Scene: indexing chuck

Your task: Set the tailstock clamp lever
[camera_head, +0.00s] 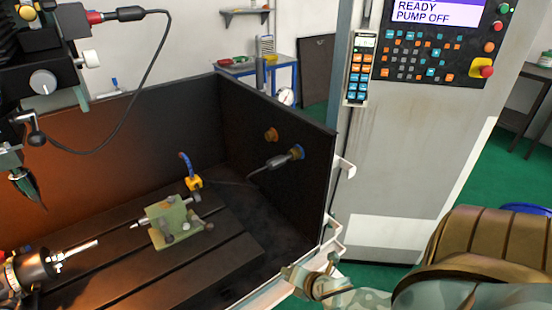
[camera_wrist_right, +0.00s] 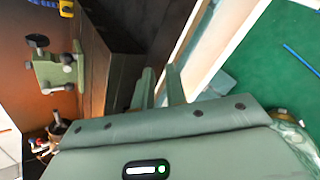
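The tailstock (camera_head: 172,226) is a pale green block on the dark slotted machine table, with a silver pointed centre facing left. It also shows at the left of the right wrist view (camera_wrist_right: 56,70). Small dark knobs and short arms stick out of it; I cannot tell for certain which one is the clamp lever. My right gripper (camera_head: 292,274) is by the front edge of the enclosure, to the right of and apart from the tailstock. In the right wrist view its two fingers (camera_wrist_right: 160,86) stand apart with nothing between them. My left gripper is not in view.
The indexing chuck (camera_head: 32,272) sits at the lower left with a rod pointing at the tailstock. The spindle head (camera_head: 50,70) hangs above left. A dark enclosure wall (camera_head: 290,150) with hose fittings stands behind. The control panel (camera_head: 430,45) is at right. A yellow-ended hose (camera_head: 193,183) stands behind the tailstock.

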